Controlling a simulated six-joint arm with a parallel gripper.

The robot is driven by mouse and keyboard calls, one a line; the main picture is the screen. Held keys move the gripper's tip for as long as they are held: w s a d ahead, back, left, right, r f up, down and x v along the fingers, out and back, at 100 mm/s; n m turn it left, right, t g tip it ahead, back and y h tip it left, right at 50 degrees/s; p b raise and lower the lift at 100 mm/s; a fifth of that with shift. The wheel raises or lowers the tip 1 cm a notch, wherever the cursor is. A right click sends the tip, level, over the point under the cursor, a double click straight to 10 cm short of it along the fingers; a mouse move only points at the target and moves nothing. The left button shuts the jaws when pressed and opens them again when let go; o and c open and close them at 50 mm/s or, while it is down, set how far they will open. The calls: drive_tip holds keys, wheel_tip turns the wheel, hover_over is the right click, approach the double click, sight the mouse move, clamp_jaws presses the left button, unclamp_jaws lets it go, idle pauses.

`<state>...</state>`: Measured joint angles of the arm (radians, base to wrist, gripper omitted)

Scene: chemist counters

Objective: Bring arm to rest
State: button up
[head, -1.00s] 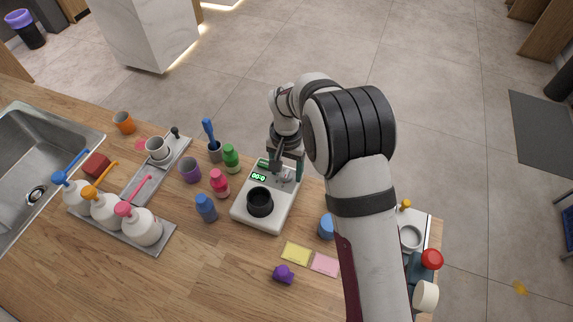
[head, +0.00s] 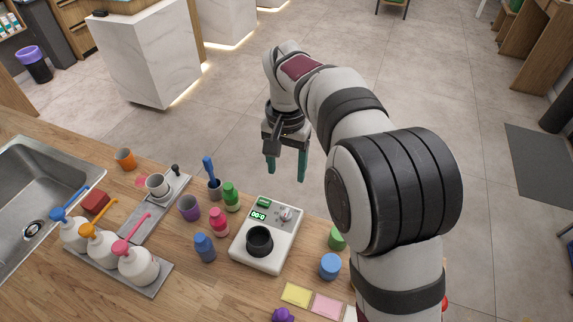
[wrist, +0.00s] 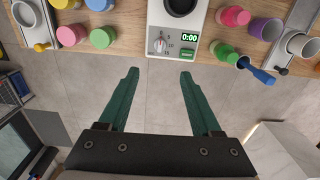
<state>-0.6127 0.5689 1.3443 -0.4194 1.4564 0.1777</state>
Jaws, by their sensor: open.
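My gripper (head: 286,168) is open and empty, its two green fingers pointing down past the far edge of the counter. In the wrist view the fingers (wrist: 159,75) are spread wide with bare floor between them. The white device (head: 267,236) with a black cup (head: 260,240), a dial and a green display stands on the counter, nearer than the gripper. It also shows at the top of the wrist view (wrist: 159,47). My gripper touches nothing.
Green (head: 231,197), pink (head: 219,221) and blue (head: 205,247) bottles stand left of the device. A grey tray (head: 158,278) holds pump bottles beside the sink (head: 40,178). A blue container (head: 330,266) stands right of the device.

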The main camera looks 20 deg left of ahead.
drive_tip(key=s+d+r+m+y, duration=0.1)
drive_tip(key=s+d+r+m, duration=0.15)
drive_tip(key=s+d, duration=0.5)
drive_tip(key=s+d+r+m, duration=0.1)
drive_tip(key=s+d+r, duration=0.3)
drive_tip(key=d, duration=0.7)
drive_tip(key=s+d+f+m, duration=0.1)
drive_tip(key=s+d+f, duration=0.1)
drive_tip(key=s, duration=0.4)
drive_tip(key=s+d+f+m, duration=0.1)
drive_tip(key=s+d+f, duration=0.1)
drive_tip(key=s, duration=0.5)
drive_tip(key=shift+s+d+f+y, duration=0.15)
drive_tip(key=shift+d+f+y, duration=0.2)
drive_tip(key=shift+f, duration=0.3)
